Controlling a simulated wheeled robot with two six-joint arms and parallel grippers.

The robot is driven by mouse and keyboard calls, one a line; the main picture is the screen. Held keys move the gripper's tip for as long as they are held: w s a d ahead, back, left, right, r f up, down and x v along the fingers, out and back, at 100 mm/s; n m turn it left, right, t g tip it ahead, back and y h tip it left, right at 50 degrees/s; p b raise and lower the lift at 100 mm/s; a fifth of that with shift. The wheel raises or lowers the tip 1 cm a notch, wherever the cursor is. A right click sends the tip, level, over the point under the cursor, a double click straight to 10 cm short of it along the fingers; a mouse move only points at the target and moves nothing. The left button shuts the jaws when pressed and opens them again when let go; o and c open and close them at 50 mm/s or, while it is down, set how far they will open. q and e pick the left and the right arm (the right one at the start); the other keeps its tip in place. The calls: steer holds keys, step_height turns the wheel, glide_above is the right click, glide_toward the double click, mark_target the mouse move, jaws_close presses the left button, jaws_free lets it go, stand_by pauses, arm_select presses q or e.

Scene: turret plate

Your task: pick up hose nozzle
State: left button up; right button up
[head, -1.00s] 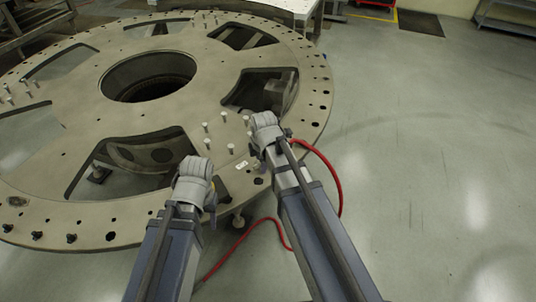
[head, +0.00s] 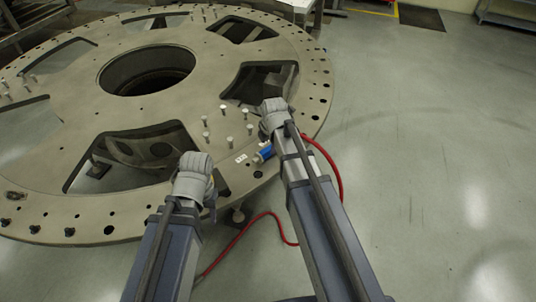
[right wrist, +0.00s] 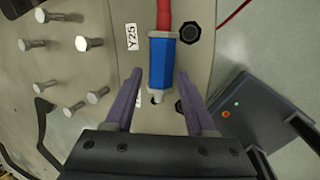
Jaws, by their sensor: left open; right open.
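The hose nozzle is a blue hexagonal body (right wrist: 163,62) with a grey tip and a red hose at its far end. It lies on the turret plate and also shows in the head view (head: 264,152), just left of my right arm. My right gripper (right wrist: 156,84) is open, its two purple fingers on either side of the nozzle's tip end, with gaps on both sides. In the head view my right gripper (head: 274,112) is mostly hidden by its own wrist. My left gripper (head: 196,172) is over the plate's near edge, its jaws mostly hidden.
The round turret plate (head: 140,112) has large cutouts and several upright bolts (head: 226,140) near the nozzle. A white Y25 label (right wrist: 131,37) lies beside the nozzle. The red hose (head: 335,168) hangs over the plate edge to the floor. Open floor (head: 430,180) is at right.

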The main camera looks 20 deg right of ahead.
mark_target(268, 150)
steer(key=shift+b+x, duration=2.55)
steer(key=shift+x, duration=0.05)
steer(key=shift+s, duration=0.1)
steer(key=shift+c, duration=0.2)
jaws_close()
